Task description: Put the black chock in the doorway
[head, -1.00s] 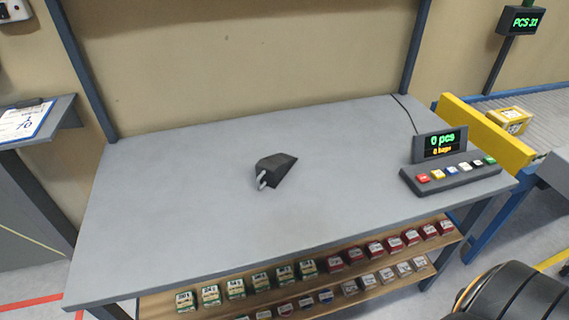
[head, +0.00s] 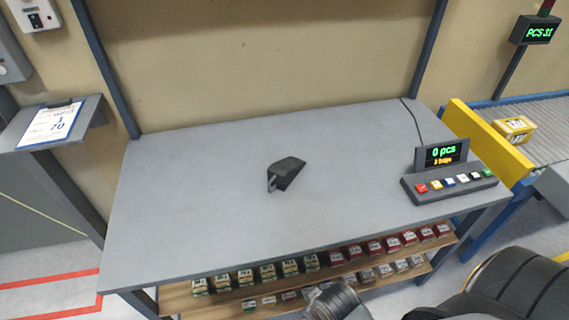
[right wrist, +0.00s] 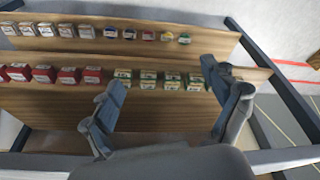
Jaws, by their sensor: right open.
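The black chock (head: 287,173) lies on the grey tabletop (head: 200,215), near its middle, in the head view. It is wedge-shaped, with a small light metal piece at its left end. My right gripper (right wrist: 172,98) shows in the right wrist view with its two fingers wide apart and nothing between them. It faces the wooden shelves below the tabletop, apart from the chock. My left gripper is in neither view. No doorway can be made out for certain.
A button panel with a display (head: 447,180) stands on the table's right end. Small boxes (head: 285,268) line the wooden shelves below. A conveyor (head: 530,128) with a yellow package (head: 514,129) is at right. A clipboard (head: 48,124) rests on a stand at left. Red floor lines (head: 60,282) mark the left.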

